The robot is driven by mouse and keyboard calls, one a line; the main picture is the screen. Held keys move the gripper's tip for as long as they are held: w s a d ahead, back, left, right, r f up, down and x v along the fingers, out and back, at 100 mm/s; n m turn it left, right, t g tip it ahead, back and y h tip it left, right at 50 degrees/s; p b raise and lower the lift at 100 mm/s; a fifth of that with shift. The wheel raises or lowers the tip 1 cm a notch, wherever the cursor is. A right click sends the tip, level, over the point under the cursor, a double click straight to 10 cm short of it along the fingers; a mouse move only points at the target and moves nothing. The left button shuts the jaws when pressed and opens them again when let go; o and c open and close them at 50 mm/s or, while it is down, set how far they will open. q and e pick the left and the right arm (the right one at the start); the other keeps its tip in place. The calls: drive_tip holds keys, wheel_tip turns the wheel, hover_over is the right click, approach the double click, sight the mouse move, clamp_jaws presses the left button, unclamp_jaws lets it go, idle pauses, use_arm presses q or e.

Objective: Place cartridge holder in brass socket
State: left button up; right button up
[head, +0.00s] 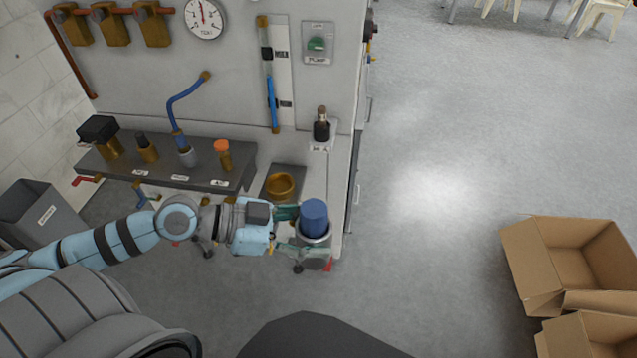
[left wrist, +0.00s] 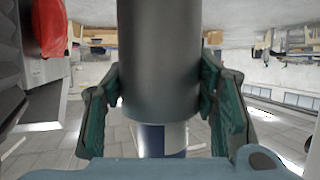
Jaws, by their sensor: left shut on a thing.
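My left gripper (head: 289,230) is shut on the cartridge holder, a grey cylinder with a blue top (head: 314,216). In the left wrist view the grey holder (left wrist: 158,60) stands between the two green finger pads of the gripper (left wrist: 158,100), with a blue and white part showing below it. The brass socket (head: 280,186) is an open ring on a dark plate, up and left of the holder in the head view. The holder is in front of the bench edge and apart from the socket. My right gripper is not in view.
A dark shelf (head: 170,160) with several brass valves and a blue hose (head: 187,96) stands left of the socket. A small dark bottle-like part (head: 321,126) is behind it. A grey bin (head: 42,215) is at the left. Cardboard boxes (head: 536,275) lie right; open floor lies between.

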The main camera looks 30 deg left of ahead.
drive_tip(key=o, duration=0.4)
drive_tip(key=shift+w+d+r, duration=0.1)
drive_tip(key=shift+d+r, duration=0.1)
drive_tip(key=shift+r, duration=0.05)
use_arm(q)
drive_tip(key=w+a+r+n+t+y+p, duration=0.1)
drive_tip(key=w+a+r+n+t+y, duration=0.2)
drive_tip(key=w+a+n+y, duration=0.65)
drive_tip(key=w+a+r+n+t+y+p, duration=0.15)
drive_tip(key=w+a+n+y, duration=0.4)
drive_tip(key=w+a, duration=0.75)
drive_tip(key=b, duration=0.7)
hover_over(280, 188)
drive_tip(key=shift+m+t, duration=0.3)
drive_tip(key=shift+t, duration=0.05)
wheel_tip(280, 188, down, 19)
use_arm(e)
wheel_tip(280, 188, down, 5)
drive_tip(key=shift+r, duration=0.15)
